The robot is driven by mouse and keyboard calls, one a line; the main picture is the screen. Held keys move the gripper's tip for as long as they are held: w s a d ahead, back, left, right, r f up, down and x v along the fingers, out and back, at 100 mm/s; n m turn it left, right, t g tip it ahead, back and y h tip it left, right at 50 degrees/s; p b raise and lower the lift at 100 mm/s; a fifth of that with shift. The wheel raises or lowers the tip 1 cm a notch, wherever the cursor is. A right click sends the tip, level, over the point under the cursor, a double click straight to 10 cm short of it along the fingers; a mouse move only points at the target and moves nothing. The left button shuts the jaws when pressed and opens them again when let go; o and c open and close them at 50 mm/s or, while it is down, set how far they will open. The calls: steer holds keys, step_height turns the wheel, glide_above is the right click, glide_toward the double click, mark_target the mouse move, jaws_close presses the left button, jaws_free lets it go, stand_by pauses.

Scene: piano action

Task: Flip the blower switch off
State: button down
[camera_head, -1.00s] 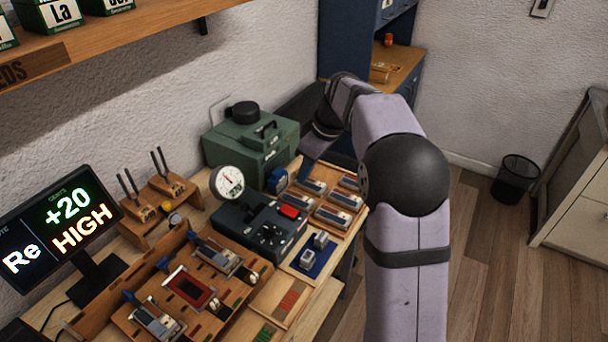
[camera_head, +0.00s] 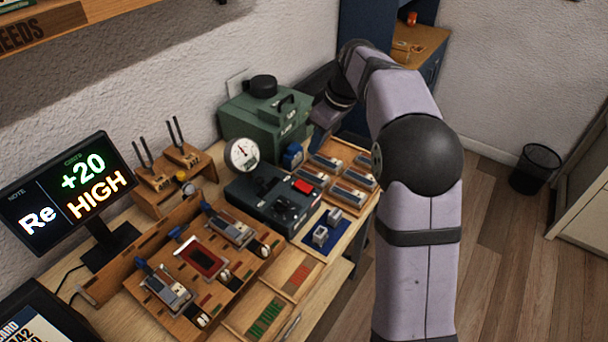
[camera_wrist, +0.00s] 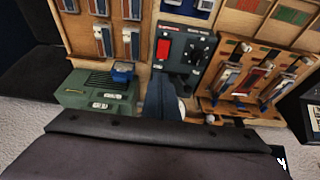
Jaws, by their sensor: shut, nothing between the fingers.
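A red rocker switch (camera_head: 303,186) sits on top of a dark grey control box (camera_head: 262,205) on the bench. It also shows in the wrist view (camera_wrist: 164,49), beside black knobs; I cannot tell which way it is tipped. The green blower-like box (camera_head: 262,118) stands behind the control box, against the wall. My gripper (camera_head: 327,114) is partly hidden by my arm in the head view, at the right of the green box. In the wrist view my gripper (camera_wrist: 161,84) is shut and empty, its tips over the end of the control box, apart from the red switch.
A round gauge (camera_head: 242,154) stands between the green box and the control box. Wooden trays with reed parts (camera_head: 340,178) lie to the right. A wooden jig (camera_head: 205,265) and a monitor (camera_head: 67,195) reading "Re +20 HIGH" are at the left.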

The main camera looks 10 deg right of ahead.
steer(key=p, duration=0.4)
glide_above(305, 186)
steer(key=f, duration=1.1)
steer(key=shift+w+f, duration=0.2)
steer(key=shift+f, duration=0.1)
steer(key=shift+x, duration=0.75)
steer(key=shift+f, duration=0.1)
steer(key=shift+f+b, duration=0.2)
steer(key=shift+b, duration=0.15)
steer(key=shift+s+d+f, duration=0.1)
steer(key=shift+s, duration=0.1)
steer(key=shift+s+d+b, duration=0.35)
steer(key=shift+s+d, duration=0.1)
steer(key=shift+s, duration=0.05)
